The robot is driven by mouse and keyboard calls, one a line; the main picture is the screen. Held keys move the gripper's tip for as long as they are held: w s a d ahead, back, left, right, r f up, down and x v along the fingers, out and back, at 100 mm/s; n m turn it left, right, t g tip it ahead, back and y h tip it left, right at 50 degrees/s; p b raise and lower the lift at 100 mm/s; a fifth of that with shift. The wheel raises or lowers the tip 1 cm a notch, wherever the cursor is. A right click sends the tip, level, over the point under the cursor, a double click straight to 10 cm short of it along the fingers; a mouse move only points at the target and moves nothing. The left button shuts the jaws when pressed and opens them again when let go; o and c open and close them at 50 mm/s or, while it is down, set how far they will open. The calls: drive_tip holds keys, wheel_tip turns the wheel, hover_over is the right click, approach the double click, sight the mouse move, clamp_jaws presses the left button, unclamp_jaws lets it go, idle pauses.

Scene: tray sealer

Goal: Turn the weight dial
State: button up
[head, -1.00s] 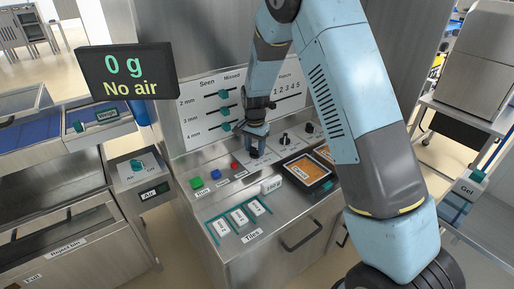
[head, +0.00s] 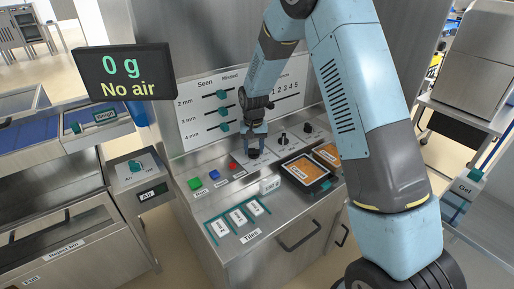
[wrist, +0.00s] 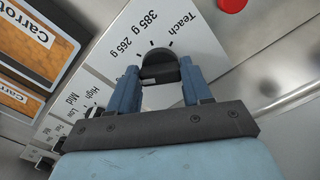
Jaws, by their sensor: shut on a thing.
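The weight dial (wrist: 160,62) is a dark round knob on a white label plate, with "Teach", "385 g" and "265 g" printed around it in the wrist view. My gripper (wrist: 160,76) has one blue finger on each side of the knob and is shut on it. In the head view my gripper (head: 254,149) points down onto the same dial (head: 254,155) on the steel console. The fingers hide part of the knob, and I cannot tell which mark its pointer faces. The display (head: 124,72) reads "0 g" and "No air".
Two more dark knobs (head: 283,139) stand right of my gripper. A red button (head: 233,166), a blue button (head: 214,174) and a green button (head: 194,184) are left of it. The Air switch box (head: 137,168) is further left.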

sight(254, 149)
drive_tip(key=shift+w+d+n, duration=0.1)
drive_tip(key=shift+n, duration=0.8)
drive_tip(key=o, duration=1.1)
drive_tip(key=shift+c, duration=0.2)
wheel_tip(254, 149, up, 14)
drive_tip(key=shift+f, duration=0.1)
